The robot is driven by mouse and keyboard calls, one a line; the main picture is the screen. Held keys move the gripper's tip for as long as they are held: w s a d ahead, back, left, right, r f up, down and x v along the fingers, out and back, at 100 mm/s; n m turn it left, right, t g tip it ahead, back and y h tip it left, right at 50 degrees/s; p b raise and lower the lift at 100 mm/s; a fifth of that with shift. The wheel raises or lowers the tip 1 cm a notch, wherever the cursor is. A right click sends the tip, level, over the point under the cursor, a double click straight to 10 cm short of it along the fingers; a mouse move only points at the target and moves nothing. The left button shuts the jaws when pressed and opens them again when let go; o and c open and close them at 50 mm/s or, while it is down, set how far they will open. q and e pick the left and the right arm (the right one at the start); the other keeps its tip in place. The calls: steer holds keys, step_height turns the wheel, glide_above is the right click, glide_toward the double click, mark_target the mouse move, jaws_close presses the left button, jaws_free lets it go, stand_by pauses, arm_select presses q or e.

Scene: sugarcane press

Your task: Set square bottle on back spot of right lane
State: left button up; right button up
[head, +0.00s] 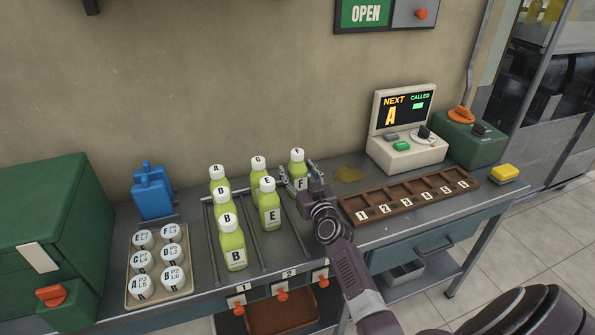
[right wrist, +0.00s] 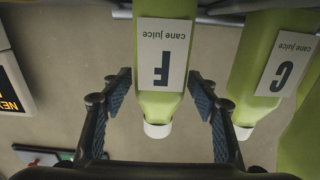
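A square-sided green cane juice bottle (head: 298,168) with a white F label stands upright at the back of the right lane. Its base is hidden behind my right gripper (head: 302,180). In the right wrist view the bottle (right wrist: 164,60) appears upside down, cap toward the picture's bottom. My right gripper's (right wrist: 161,100) blue pads are on either side of the bottle, spread, with gaps beside its shoulder and neck. The rack (head: 295,235) has lanes divided by metal rails, with numbered tags in front. The right lane's front is partly covered by my right arm. My left gripper is not in view.
Bottles G (head: 258,163) and E (head: 269,207) fill the middle lane; several bottles, including B (head: 232,245), fill the left lane. A numbered wooden tray (head: 410,196) lies right of my arm. A tray of round white lids (head: 160,268) and blue containers (head: 153,192) stand left.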

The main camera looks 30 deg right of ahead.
steer(key=shift+r, duration=0.2)
steer(key=shift+s+a+f, duration=0.1)
steer(key=shift+s+f, duration=0.05)
steer(key=shift+s, duration=0.2)
steer(key=v, duration=1.1)
steer(key=shift+s+p, duration=0.15)
steer(key=shift+p, duration=0.15)
